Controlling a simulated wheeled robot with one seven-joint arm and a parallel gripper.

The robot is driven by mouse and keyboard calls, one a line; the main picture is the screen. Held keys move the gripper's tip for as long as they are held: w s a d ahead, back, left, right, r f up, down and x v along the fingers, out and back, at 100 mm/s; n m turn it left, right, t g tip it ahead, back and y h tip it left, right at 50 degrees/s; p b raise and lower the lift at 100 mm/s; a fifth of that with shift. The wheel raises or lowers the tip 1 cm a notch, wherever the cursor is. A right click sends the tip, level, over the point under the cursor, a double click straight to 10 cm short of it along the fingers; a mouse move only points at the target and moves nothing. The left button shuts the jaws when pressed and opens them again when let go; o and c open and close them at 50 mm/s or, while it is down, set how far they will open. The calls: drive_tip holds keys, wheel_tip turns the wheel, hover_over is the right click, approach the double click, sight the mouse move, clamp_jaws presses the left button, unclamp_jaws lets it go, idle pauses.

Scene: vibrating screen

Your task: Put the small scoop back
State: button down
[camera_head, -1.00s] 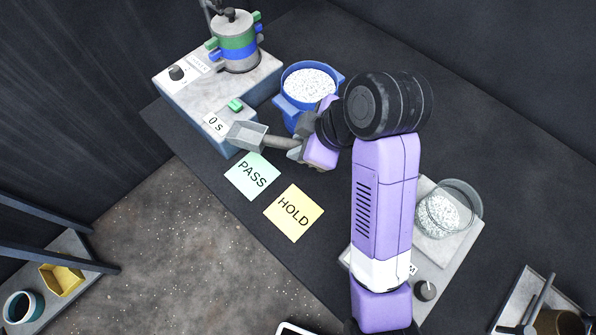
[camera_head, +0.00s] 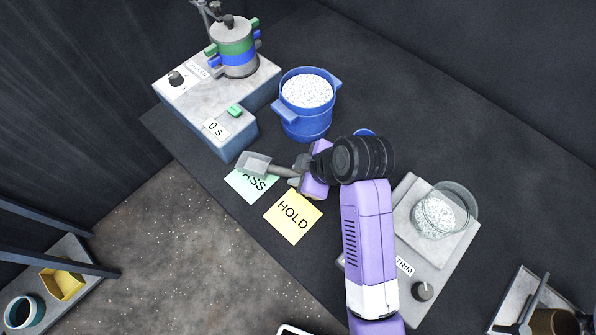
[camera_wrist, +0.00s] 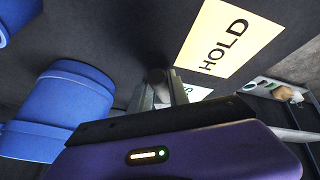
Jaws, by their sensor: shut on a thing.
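The small scoop (camera_head: 254,165) is grey, with a squarish pan and a straight handle. It is held above the green PASS card, with its pan over the card's upper part. My gripper (camera_head: 298,171) is shut on the scoop's handle, and the pan points left, away from the jaws. In the wrist view the jaws (camera_wrist: 163,92) close around the dark, round end of the handle (camera_wrist: 157,76); the pan is hidden there.
A blue pot (camera_head: 305,118) of white granules stands behind my gripper. The sieve shaker (camera_head: 205,88) is at back left. The yellow HOLD card (camera_head: 293,217) lies in front. A scale (camera_head: 408,262) with a glass bowl (camera_head: 440,212) is right. A tray (camera_head: 508,300) holds a brown cup and tools.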

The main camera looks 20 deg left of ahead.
drive_tip(key=shift+f, duration=0.1)
drive_tip(key=c, duration=1.3)
unclamp_jaws()
drive_tip(key=shift+o, duration=0.2)
drive_tip(key=v, duration=1.2)
drive_tip(key=shift+r+b, duration=0.2)
drive_tip(key=shift+b, duration=0.15)
